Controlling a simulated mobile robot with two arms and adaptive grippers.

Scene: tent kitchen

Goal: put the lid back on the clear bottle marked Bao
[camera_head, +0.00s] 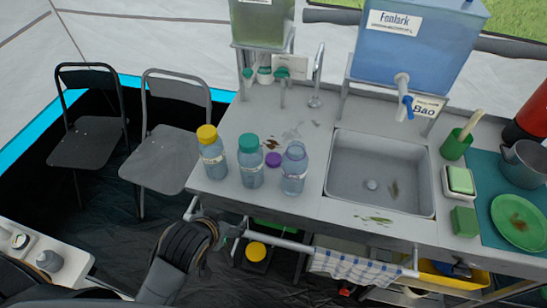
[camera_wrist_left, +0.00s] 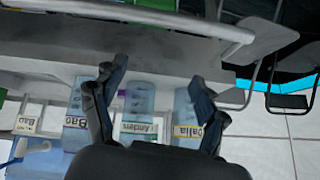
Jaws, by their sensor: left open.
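The clear bottle marked Bao (camera_head: 294,170) stands upright and open-topped on the counter, at the right of three bottles. In the left wrist view, which is upside down, its label reads Bao (camera_wrist_left: 75,122). A purple lid (camera_head: 273,160) lies on the counter between it and the teal-lidded bottle (camera_head: 250,165), marked Anders (camera_wrist_left: 138,128). The yellow-lidded bottle (camera_head: 212,155), marked Dalia (camera_wrist_left: 188,130), is at the left. My left gripper (camera_head: 232,232) is open and empty, below and in front of the counter's front edge; its fingers show in the wrist view (camera_wrist_left: 156,78). My right gripper is out of view.
A rail (camera_head: 300,246) runs along the counter front, with a checked cloth (camera_head: 347,264) on it. Right of the bottles is a sink (camera_head: 380,175) below a blue water tank (camera_head: 415,50); a Bao card (camera_head: 428,106) hangs there. Chairs (camera_head: 175,150) stand at left.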

